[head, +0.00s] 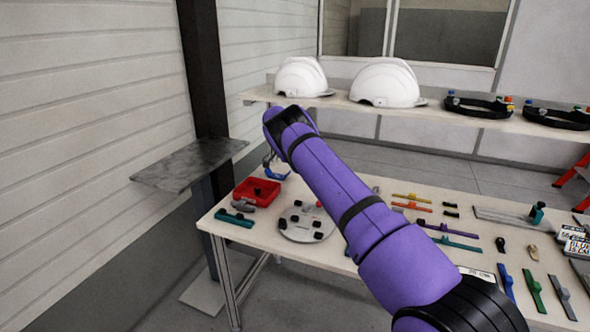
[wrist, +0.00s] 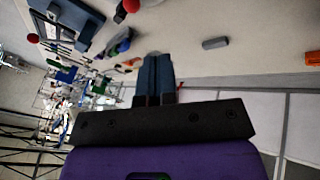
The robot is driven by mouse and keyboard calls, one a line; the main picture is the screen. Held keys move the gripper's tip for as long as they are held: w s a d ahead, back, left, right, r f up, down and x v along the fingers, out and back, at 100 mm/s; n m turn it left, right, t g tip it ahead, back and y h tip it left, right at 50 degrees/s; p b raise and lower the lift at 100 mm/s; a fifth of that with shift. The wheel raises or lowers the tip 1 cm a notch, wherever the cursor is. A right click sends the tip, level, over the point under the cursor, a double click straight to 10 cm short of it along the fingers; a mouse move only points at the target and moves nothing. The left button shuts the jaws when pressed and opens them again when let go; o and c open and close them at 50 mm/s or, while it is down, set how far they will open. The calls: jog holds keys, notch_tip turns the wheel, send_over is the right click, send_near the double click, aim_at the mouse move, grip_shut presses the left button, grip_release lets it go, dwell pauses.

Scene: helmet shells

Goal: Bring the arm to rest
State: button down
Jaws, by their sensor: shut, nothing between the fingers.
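My purple arm (head: 375,225) reaches from the lower right up to the left over the workbench, with a black joint at its upper bend. In the wrist view my gripper (wrist: 156,58) shows two dark blue-grey fingers side by side, shut and empty. In the head view the arm covers much of what lies beyond it, and I cannot clearly make out the gripper there. A small blue part (head: 275,168) shows below the bend; I cannot tell what it belongs to.
The workbench (head: 285,262) holds a red bin (head: 257,190), a round grey plate (head: 306,222) and several coloured tools. Two white helmet shells (head: 302,77) (head: 387,83) and dark headbands (head: 478,105) sit on a shelf behind. A dark post (head: 205,70) with a grey ledge (head: 190,165) stands left.

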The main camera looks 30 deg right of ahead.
jog(key=shift+r, duration=0.1)
jog(key=s+a+r+n+t+y, duration=0.1)
jog(key=s+r, duration=0.3)
jog(key=r, duration=0.6)
jog(key=s+a+r+n+t+y, duration=0.1)
jog(key=s+a+r+n, duration=0.15)
jog(key=r, duration=0.75)
jog(key=s+a+r+n+t+y, duration=0.1)
jog(key=s+a+r+n, duration=0.15)
jog(key=s+r, duration=0.45)
jog(key=s+a+r+n+t+y, duration=0.1)
jog(key=s+a+r+t, duration=0.1)
jog(key=s+a+r, duration=0.4)
jog(key=s+a+r+n+t, duration=0.1)
jog(key=s+a+r+n, duration=0.2)
jog(key=s, duration=0.7)
jog(key=s+a+r+n+t, duration=0.1)
jog(key=s+a+r+n, duration=0.15)
jog(key=s, duration=0.75)
jog(key=s+a+f+n+t, duration=0.1)
jog(key=s+a+f+n, duration=0.1)
jog(key=s, duration=0.6)
jog(key=s+a+f+n+t, duration=0.1)
jog(key=s+a+f+n, duration=0.1)
jog(key=s, duration=0.7)
jog(key=shift+s+a+f+n, duration=0.15)
jog(key=shift+a+f+n, duration=0.15)
jog(key=shift+a+n, duration=0.15)
